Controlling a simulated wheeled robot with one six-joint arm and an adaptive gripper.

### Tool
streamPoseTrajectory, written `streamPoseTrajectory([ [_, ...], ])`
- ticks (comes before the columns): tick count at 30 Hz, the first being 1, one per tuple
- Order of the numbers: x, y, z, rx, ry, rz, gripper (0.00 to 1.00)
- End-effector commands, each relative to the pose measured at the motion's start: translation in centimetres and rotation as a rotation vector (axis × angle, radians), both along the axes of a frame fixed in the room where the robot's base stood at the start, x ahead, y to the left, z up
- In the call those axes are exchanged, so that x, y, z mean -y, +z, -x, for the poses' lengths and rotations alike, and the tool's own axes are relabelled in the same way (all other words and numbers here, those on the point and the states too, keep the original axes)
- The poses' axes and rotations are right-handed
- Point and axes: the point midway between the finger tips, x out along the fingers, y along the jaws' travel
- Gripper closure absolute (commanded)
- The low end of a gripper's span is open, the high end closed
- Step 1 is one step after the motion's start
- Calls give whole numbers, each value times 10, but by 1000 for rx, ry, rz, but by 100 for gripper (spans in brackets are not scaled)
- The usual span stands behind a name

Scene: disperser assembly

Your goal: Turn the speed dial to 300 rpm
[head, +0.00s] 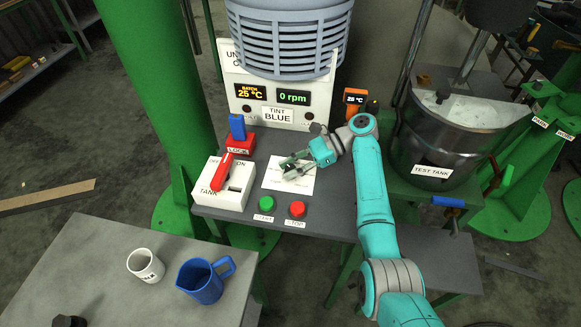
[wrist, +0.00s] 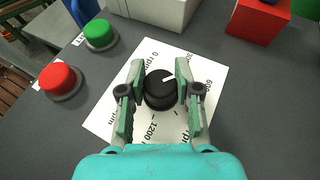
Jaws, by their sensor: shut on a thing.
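The speed dial (wrist: 160,90) is a round black knob with a white pointer line, on a white sheet (wrist: 213,83) with rpm labels. My gripper (wrist: 160,82) has one finger on each side of the dial and is shut on it. The pointer line is aimed to the upper right; my right finger hides part of the scale there, so the exact label it faces cannot be told. In the head view my gripper (head: 288,165) is over the sheet and hides the dial. The green display (head: 293,97) reads 0 rpm.
Green (head: 266,203) and red (head: 297,209) buttons stand in front of the sheet. A white box with a red lever (head: 222,172) and a red lock block (head: 240,145) are to the left. The test tank (head: 432,150) is at right. A blue jug (head: 203,282) and mug (head: 146,265) stand on the front table.

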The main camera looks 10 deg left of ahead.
Motion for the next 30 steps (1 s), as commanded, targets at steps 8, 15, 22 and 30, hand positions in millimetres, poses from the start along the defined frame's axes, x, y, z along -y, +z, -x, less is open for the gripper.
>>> streamPoseTrajectory([
  [8, 0, -2, 0, -2, -2, 3, 42],
  [15, 0, -1, 0, -1, -2, 2, 42],
  [22, 0, -1, 0, -1, -2, 2, 42],
  [30, 0, -2, 1, 0, -76, 1, 42],
])
